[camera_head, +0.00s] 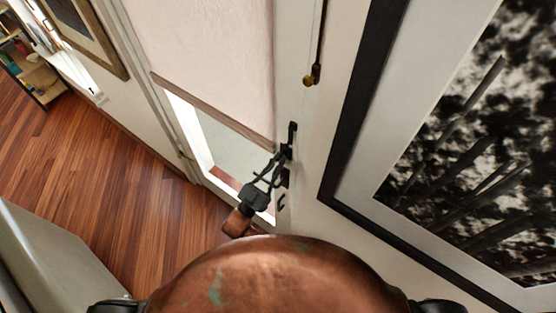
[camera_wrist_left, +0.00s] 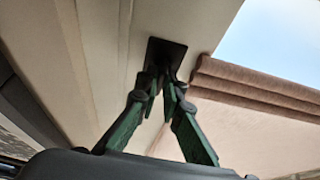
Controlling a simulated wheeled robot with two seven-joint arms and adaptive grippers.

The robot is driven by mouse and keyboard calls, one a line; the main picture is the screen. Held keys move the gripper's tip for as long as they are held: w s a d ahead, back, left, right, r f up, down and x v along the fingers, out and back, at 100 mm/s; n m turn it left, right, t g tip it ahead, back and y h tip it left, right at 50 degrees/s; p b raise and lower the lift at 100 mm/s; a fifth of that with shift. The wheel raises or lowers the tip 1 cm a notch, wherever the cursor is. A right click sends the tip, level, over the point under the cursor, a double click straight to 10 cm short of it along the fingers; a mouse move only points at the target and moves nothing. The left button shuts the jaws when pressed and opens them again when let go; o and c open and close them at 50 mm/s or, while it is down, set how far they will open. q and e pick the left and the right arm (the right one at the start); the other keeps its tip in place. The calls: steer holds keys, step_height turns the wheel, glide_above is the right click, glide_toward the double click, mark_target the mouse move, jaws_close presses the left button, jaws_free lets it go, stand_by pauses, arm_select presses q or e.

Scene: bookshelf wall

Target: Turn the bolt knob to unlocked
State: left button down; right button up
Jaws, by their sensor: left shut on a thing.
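A dark bolt plate (camera_head: 292,131) is fixed on the white frame beside the window or door opening. My left gripper (camera_head: 284,156) reaches up to it from below and is shut on the bolt knob. In the left wrist view the dark plate (camera_wrist_left: 163,48) is at upper centre, and the two green-sided fingers of the gripper (camera_wrist_left: 167,76) close together just in front of it. The knob is mostly hidden between the fingertips, so its turn angle cannot be told. My right gripper is not in view.
A pale blind with a brown bottom bar (camera_head: 212,110) hangs left of the bolt. A dark rod with a brass end (camera_head: 310,79) hangs above it. A large black-framed picture (camera_head: 346,130) is close on the right. Wood floor (camera_head: 100,165) lies open at left.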

arm_select(q)
steer(key=shift+n, duration=0.4)
steer(key=c, duration=2.1)
jaws_free()
steer(key=shift+s+f, duration=0.1)
steer(key=v, duration=1.1)
steer(key=shift+s+a+f, duration=0.1)
steer(key=shift+s+a, duration=0.1)
steer(key=shift+s, duration=0.15)
